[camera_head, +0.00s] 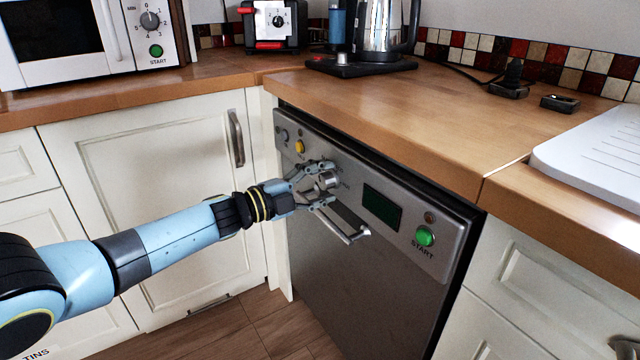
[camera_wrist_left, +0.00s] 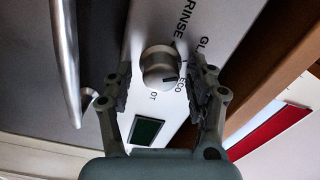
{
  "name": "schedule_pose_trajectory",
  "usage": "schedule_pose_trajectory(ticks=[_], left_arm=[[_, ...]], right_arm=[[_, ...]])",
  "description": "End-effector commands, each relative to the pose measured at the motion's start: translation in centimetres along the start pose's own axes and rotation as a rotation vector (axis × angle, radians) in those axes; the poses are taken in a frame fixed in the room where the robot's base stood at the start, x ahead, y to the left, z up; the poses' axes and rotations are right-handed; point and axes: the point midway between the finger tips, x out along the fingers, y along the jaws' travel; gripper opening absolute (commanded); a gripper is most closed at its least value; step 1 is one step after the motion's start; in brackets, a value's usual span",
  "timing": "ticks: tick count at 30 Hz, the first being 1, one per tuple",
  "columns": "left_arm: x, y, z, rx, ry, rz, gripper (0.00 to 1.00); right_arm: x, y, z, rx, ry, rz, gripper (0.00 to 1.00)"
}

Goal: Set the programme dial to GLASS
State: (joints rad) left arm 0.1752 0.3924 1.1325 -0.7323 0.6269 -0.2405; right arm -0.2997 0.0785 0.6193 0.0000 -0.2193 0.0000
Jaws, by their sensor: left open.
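The programme dial (camera_head: 328,181) is a round silver knob on the grey dishwasher's slanted control panel. In the left wrist view the dial (camera_wrist_left: 160,66) shows a dark pointer mark towards the word ECO. RINSE, a partly hidden "GL" label and a label ending in "OT" also stand around it. My left gripper (camera_head: 326,184) is open, with its fingers on either side of the dial. In the left wrist view the fingers of the left gripper (camera_wrist_left: 160,80) flank the knob with gaps. My right gripper is not in view.
The dishwasher's bar handle (camera_head: 343,222) runs just below the dial. A dark display (camera_head: 382,206) and a green START button (camera_head: 425,236) lie to its right, a yellow button (camera_head: 300,146) to its left. The wooden worktop (camera_head: 430,110) overhangs the panel.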

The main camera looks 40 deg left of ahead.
Motion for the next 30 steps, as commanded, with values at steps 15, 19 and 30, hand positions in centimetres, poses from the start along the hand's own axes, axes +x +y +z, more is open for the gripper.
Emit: schedule_pose_trajectory(ticks=[15, 19, 30], left_arm=[[-8.5, 0.1, 0.0, 0.001, 0.001, 0.005, 0.57], [-10.6, 0.1, 0.0, 0.0, 0.0, 0.003, 0.57], [-12.0, 0.0, 0.0, 0.0, 0.0, 0.0, 0.57]], right_arm=[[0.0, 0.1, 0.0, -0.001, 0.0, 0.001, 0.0], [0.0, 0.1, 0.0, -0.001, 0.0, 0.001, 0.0], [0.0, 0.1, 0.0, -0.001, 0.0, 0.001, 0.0]])
